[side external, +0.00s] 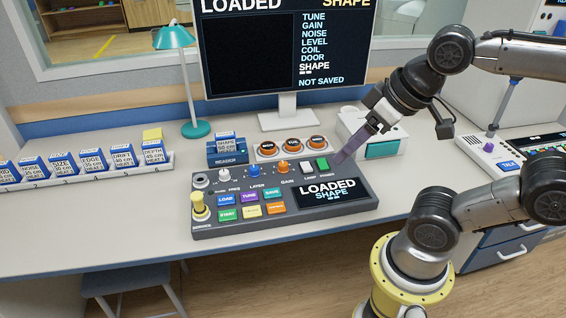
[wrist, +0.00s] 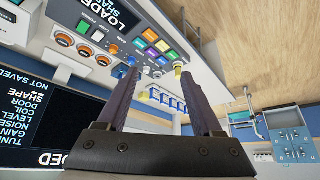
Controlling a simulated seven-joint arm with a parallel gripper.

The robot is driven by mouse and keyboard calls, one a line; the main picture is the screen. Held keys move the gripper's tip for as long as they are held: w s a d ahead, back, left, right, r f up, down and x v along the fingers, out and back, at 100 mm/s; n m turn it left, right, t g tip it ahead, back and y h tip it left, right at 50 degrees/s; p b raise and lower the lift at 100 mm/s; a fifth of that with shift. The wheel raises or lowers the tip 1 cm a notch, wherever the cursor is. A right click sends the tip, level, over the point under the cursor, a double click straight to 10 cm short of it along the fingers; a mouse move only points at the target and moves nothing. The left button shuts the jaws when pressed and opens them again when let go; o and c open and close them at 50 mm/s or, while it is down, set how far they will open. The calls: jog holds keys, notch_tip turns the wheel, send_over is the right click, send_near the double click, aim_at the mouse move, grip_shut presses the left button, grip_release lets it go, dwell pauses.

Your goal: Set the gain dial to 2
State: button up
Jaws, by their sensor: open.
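The gain dial (side external: 282,167) is a small orange knob on the top row of the dark grey console (side external: 205,233), between the blue layer dial (side external: 253,170) and the white lamp switch (side external: 306,168). Its pointer and scale are too small to read. My gripper (side external: 338,160) has dark purple fingers and hangs at the console's back right, right of the green power switch (side external: 322,164) and apart from the gain dial. In the wrist view my gripper (wrist: 158,80) shows its two fingers spread with nothing between them. The console display (side external: 330,191) reads LOADED SHAPE.
Behind the console stand a blue reader box (side external: 227,151), a row of orange buttons (side external: 292,147) and a white box (side external: 365,137). A monitor (side external: 287,55) and teal lamp (side external: 196,129) are farther back. A rack (side external: 85,180) of blue-and-white blocks lies left. The desk's front is clear.

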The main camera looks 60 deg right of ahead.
jog(key=w+r, duration=0.3)
jog(key=w, duration=0.2)
jog(key=m+g, duration=0.5)
jog(key=g, duration=0.1)
send_over(283, 164)
notch_tip(283, 164, down, 18)
jog(key=r, duration=0.1)
notch_tip(283, 164, down, 14)
jog(key=shift+r, duration=0.1)
grip_shut()
